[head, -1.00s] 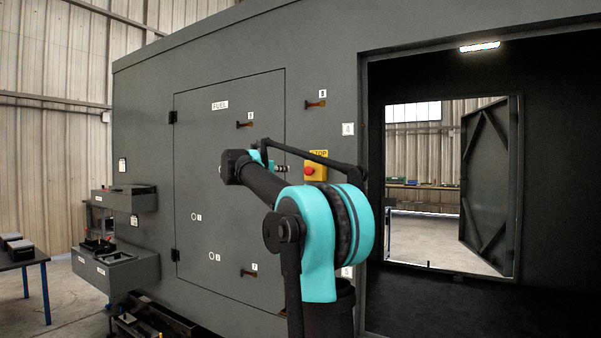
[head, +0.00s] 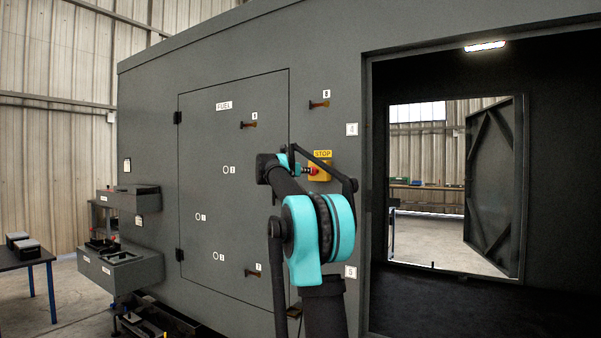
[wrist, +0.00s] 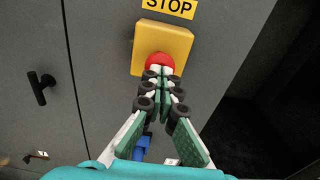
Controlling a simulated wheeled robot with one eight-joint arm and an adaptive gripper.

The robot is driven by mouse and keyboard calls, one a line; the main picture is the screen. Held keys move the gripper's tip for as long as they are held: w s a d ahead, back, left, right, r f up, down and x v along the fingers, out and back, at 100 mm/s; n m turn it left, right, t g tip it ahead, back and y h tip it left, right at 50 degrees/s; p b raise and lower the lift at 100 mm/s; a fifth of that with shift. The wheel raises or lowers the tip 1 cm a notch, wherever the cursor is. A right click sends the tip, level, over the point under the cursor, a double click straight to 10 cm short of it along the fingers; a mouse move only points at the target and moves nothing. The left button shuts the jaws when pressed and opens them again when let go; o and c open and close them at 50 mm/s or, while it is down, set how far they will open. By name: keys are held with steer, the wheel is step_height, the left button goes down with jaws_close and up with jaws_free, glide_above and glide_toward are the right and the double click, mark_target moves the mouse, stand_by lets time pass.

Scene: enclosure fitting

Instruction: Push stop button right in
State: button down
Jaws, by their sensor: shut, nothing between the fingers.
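The stop button is a red knob (wrist: 160,60) on a yellow box (wrist: 176,38) under a yellow STOP label (wrist: 168,7) on the grey wall. In the head view the red knob (head: 313,171) and yellow box (head: 323,172) show beside my arm. My gripper (wrist: 161,72) is shut and empty, its fingertips at the lower part of the red knob in the wrist view. They overlap it there and look to be at or very near contact; I cannot tell if they touch. The fingertips hide the knob's lower edge.
A FUEL door (head: 230,130) with a dark handle (wrist: 40,88) is left of the button. An open doorway (head: 420,290) lies to the right. Grey shelf boxes (head: 120,268) stick out at the far left.

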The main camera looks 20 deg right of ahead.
steer(key=shift+w+d, duration=0.25)
steer(key=shift+d, duration=0.05)
steer(key=shift+x, duration=0.9)
steer(key=f+v, duration=0.1)
steer(key=v, duration=1.3)
steer(key=shift+r, duration=0.45)
steer(key=shift+s+f, duration=0.1)
